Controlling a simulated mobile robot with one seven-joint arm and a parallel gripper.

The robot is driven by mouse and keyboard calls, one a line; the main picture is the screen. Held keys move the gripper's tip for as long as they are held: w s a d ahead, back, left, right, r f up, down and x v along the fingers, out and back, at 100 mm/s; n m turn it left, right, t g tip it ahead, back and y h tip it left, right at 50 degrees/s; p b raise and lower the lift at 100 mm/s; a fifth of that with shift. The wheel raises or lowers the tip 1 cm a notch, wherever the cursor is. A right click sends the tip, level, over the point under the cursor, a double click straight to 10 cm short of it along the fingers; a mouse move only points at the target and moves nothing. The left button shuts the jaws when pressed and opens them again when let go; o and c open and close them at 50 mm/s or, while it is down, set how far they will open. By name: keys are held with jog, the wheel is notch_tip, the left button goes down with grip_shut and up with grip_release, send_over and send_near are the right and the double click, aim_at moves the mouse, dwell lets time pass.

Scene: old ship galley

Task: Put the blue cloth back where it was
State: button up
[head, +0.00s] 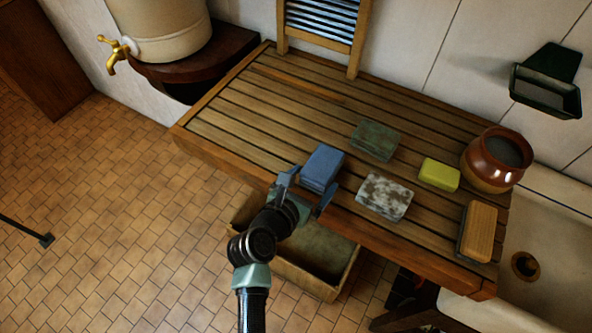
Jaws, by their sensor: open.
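The blue cloth (323,165) is a folded, block-like bundle lying on the slatted wooden draining board (225,118), near its front edge. My gripper (308,193) is at the front edge of the board, with its two fingers apart. One finger is at the left of the cloth and the other at its lower right. I cannot tell whether the fingers touch the cloth. A dark green folded cloth (375,140) lies behind and to the right of it. A grey-and-white mottled cloth (384,196) lies to its right.
A yellow sponge (439,174), a wooden brush (478,230) and a brown pot (496,160) stand at the right, beside the sink (555,235). A washboard (322,25) leans at the back. A wooden crate (318,285) sits below. The board's left part is clear.

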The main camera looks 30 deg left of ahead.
jog(key=b+v, duration=0.1)
jog(key=v, duration=0.8)
jog(key=shift+s+r, duration=0.15)
jog(key=shift+s, duration=0.05)
